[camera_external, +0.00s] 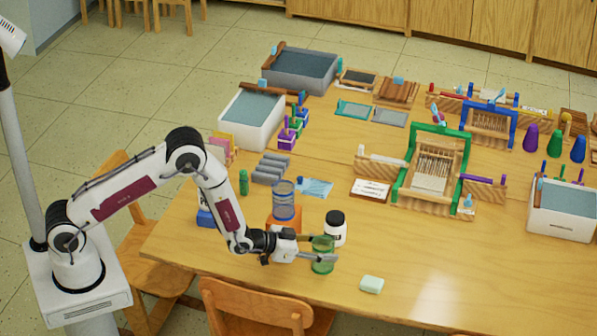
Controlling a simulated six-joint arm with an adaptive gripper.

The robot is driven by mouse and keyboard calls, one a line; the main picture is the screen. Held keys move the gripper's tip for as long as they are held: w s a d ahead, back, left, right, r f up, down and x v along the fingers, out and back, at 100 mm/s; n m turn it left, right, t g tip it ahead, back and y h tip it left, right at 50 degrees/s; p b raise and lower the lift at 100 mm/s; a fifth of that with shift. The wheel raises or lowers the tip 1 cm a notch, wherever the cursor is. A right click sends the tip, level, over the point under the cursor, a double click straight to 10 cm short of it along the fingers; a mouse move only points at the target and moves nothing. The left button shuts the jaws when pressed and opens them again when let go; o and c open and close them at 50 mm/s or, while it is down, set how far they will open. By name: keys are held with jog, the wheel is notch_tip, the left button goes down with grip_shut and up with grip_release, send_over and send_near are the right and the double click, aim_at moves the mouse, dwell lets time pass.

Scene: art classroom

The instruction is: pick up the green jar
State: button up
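The green jar (322,267) is a translucent green cylinder near the front edge of the wooden table, seen in the external view. My gripper (322,250) is level with it, coming from the left. One finger crosses the near side of the jar and hides part of its middle; the other finger is mostly hidden behind it. The jar is between the fingers and looks upright. I cannot tell whether the fingers touch it or whether its base rests on the table.
A white jar with a black lid (335,230) stands close behind the green jar. A chair (255,300) is at the front edge. The table's front right is clear.

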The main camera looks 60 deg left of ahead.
jog(key=shift+r, duration=0.2)
notch_tip(320, 180, up, 10)
jog(key=shift+f, duration=0.15)
dwell(0.8)
